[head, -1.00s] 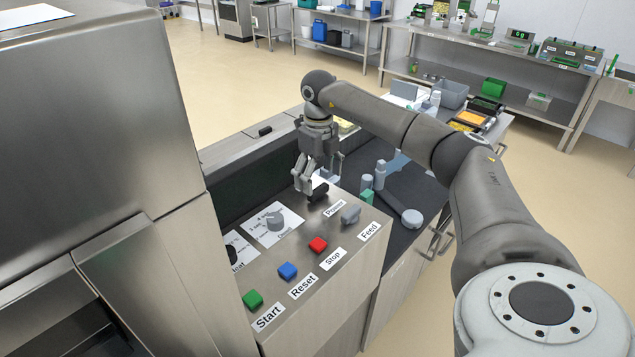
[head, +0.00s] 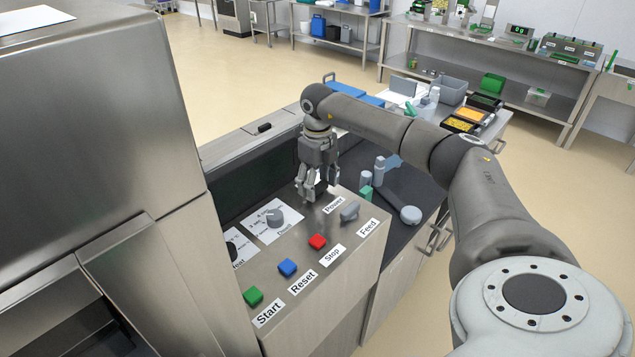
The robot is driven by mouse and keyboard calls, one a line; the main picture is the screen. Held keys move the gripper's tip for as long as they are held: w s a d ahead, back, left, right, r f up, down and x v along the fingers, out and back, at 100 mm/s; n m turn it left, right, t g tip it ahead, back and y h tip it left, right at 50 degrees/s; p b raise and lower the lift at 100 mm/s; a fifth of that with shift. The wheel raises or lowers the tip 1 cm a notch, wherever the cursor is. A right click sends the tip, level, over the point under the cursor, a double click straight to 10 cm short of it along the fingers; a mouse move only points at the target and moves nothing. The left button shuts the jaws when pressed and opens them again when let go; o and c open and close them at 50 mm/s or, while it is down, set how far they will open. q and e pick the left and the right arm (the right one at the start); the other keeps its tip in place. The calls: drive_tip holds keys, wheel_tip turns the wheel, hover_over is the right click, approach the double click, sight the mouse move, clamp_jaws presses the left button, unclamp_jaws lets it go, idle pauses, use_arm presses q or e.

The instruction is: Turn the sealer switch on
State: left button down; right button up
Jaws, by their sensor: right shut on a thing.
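The sealer's control panel (head: 290,244) is in the middle of the head view. The black power switch (head: 321,187) sits at its far end by the "Power" label (head: 334,205). It is mostly hidden behind the fingers, so I cannot tell its position. My right gripper (head: 313,196) points down at the panel and is shut on the power switch. My left gripper is not in view.
A grey feed knob (head: 349,211), red stop button (head: 317,242), blue reset button (head: 287,267), green start button (head: 253,297) and grey dwell dial (head: 274,217) are nearby. Small bottles and tools lie on the dark counter (head: 385,225) to the right.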

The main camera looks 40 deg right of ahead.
drive_tip(key=n, duration=0.4)
drive_tip(key=shift+n, duration=0.4)
drive_tip(key=n, duration=0.9)
drive_tip(key=shift+b, duration=0.4)
drive_tip(key=shift+w+n, duration=0.1)
drive_tip(key=shift+n, duration=1.9)
drive_tip(key=o, duration=1)
